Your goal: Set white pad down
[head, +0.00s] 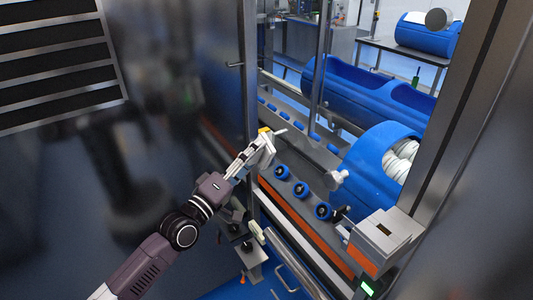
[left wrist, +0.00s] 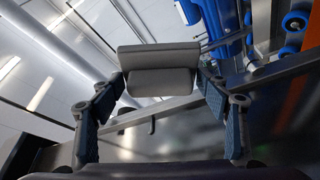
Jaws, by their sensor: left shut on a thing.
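My left gripper (head: 248,161) reaches in from the lower left in the head view and is shut on the white pad (head: 265,148). It holds the pad up beside the metal frame, left of the row of blue rollers. A small yellow part shows at the pad's top in that view. In the left wrist view the pad (left wrist: 158,56) looks grey and sits between the two fingers of my gripper (left wrist: 160,88). Whether the pad touches any surface beneath it is unclear. My right gripper is not in view.
Blue rollers (head: 301,189) line the rail right of my gripper. A blue tub (head: 371,159) with white contents stands beyond them. A grey box (head: 384,236) with an orange front is at the lower right. A metal post (head: 247,75) rises behind my gripper.

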